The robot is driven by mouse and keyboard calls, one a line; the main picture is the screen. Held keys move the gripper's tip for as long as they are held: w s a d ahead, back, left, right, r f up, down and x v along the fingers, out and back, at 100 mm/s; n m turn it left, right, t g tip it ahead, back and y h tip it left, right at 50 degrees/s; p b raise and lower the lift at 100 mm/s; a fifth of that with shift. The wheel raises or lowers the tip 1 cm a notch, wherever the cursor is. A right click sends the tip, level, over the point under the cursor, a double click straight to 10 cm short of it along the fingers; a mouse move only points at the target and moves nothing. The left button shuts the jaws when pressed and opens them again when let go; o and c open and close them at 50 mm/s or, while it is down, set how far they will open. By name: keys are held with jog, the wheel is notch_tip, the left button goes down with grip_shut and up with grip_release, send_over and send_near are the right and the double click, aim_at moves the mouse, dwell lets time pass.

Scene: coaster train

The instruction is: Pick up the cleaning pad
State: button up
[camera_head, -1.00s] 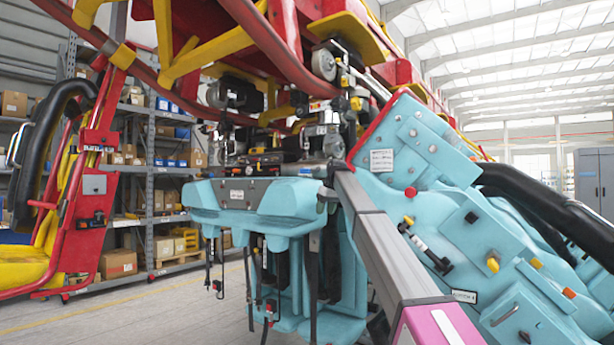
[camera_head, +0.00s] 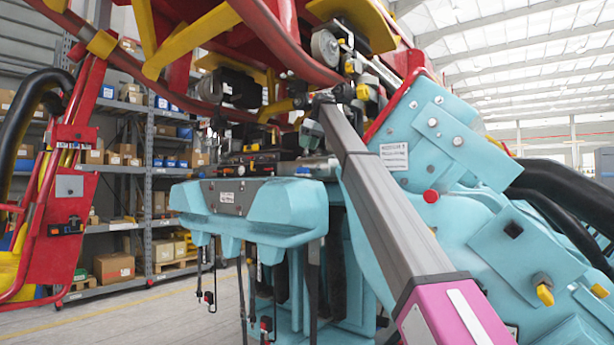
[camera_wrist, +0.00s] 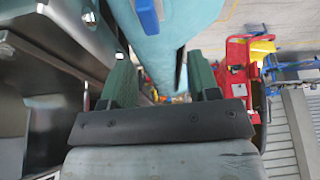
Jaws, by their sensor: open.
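I cannot make out the cleaning pad for certain in either view. In the wrist view my gripper (camera_wrist: 160,85) shows two green fingers spread apart, with nothing visible between them. Beyond the fingers is a pale teal surface (camera_wrist: 185,25) with a small blue part (camera_wrist: 148,16) on it. In the head view my grey arm with its pink section reaches up to the dark machinery (camera_head: 270,155) under the red coaster train (camera_head: 290,15).
A teal ledge (camera_head: 250,205) and a large teal panel (camera_head: 450,150) with knobs flank my arm closely. Black cables (camera_head: 208,275) hang below the ledge. In the wrist view dark metal parts (camera_wrist: 60,60) crowd the left. Shelving (camera_head: 150,185) stands behind, with open floor at left.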

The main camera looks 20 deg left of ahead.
send_over(303, 172)
jog(key=f, duration=0.3)
jog(key=d+f, duration=0.1)
jog(key=f, duration=0.1)
jog(key=shift+w+f, duration=0.1)
jog(key=shift+w, duration=0.1)
jog(key=shift+d+x, duration=0.2)
jog(key=shift+x, duration=2.4)
jog(key=shift+w, duration=0.2)
jog(key=c, duration=0.6)
